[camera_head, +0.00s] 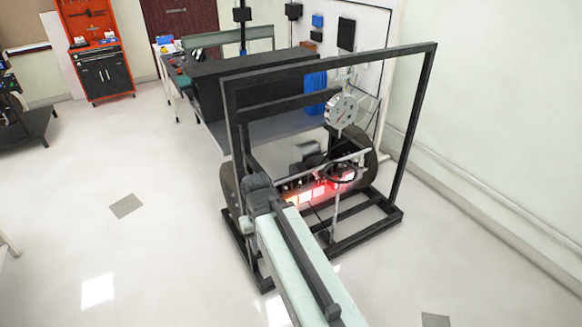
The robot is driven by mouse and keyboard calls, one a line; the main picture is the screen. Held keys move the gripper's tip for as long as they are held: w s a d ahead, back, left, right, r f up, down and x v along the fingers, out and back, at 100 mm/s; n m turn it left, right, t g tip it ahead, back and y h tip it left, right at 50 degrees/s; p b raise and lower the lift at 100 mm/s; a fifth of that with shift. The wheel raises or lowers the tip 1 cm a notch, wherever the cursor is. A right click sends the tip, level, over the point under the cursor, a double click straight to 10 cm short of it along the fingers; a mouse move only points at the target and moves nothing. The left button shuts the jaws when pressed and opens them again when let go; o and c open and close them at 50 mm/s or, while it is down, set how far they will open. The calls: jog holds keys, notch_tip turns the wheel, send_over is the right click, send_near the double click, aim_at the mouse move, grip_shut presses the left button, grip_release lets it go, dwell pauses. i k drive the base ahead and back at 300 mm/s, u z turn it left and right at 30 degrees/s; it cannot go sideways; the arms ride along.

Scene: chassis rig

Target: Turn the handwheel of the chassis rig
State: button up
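The chassis rig (233,118) is a black, upright rectangular frame on a low base, standing right of centre. A small dark ring, which looks like the handwheel (342,180), sits inside the frame on its right side, above a thin upright post. A light bar crosses just behind it. Red-lit parts (320,191) lie just left of the ring. My pale arm reaches up from the bottom edge to a dark joint at the rig's left side. I cannot make out my gripper beyond that joint, nor any contact with the wheel.
A white wall with a pipe runs along the right. An orange tool cabinet (101,70) is far left. Floor left of the rig is clear.

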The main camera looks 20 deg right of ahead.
aim_at(341, 169)
jog(key=u, duration=0.25)
jog(key=i, duration=1)
